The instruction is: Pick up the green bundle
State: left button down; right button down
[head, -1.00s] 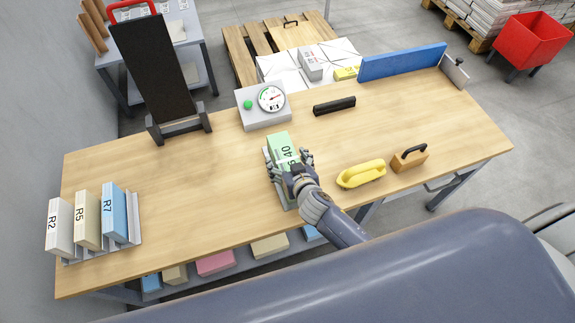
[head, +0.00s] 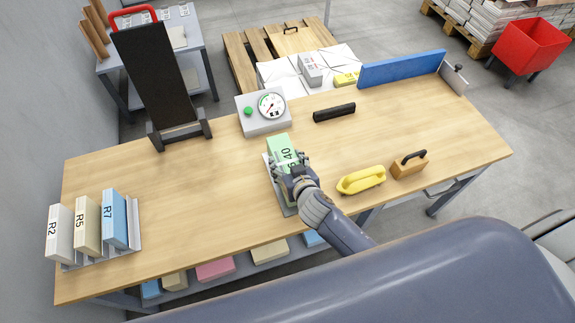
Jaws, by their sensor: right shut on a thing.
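The green bundle (head: 282,145) lies on a grey tray (head: 290,211) near the middle of the wooden table, with the dark marking "40" on its top. My right gripper (head: 290,165) is over the bundle with its fingers shut on the bundle's sides. The gripper and wrist hide the near part of the bundle. I cannot tell any gap between the bundle and the tray. My left gripper is not in the head view.
A scale with a dial (head: 264,113) stands behind the bundle. A yellow tool (head: 361,180) and a wooden block with a black handle (head: 409,165) lie to the right. Labelled bundles (head: 88,222) stand in a rack at left. The table between rack and tray is clear.

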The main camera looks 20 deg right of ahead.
jog(key=shift+w+r, duration=0.1)
jog(key=shift+r, duration=0.6)
jog(key=shift+s+a, duration=0.2)
jog(key=shift+s, duration=0.05)
jog(key=s+a+r+b, duration=0.1)
jog(key=s+a+b, duration=0.1)
jog(key=s+a, duration=0.35)
jog(key=s+a+r+b, duration=0.1)
jog(key=s+a, duration=0.2)
jog(key=s, duration=0.5)
jog(key=shift+m+h, duration=0.6)
jog(key=w+d+r, duration=0.2)
jog(key=w, duration=0.1)
jog(key=w+d+r, duration=0.1)
jog(key=w+r, duration=0.2)
jog(key=w+d+r, duration=0.2)
jog(key=w, duration=0.1)
jog(key=shift+d+r, duration=0.25)
jog(key=shift+d, duration=0.1)
notch_tip(320, 180, up, 8)
send_over(286, 163)
jog(key=d+r, duration=0.2)
jog(key=r, duration=0.7)
jog(key=s+d+r, duration=0.1)
jog(key=d+r, duration=0.1)
jog(key=r, duration=0.7)
jog(key=shift+s+d+n+y, duration=0.15)
jog(key=shift+d+n+y, duration=0.15)
jog(key=shift+n+y, duration=0.1)
jog(key=shift+a, duration=0.1)
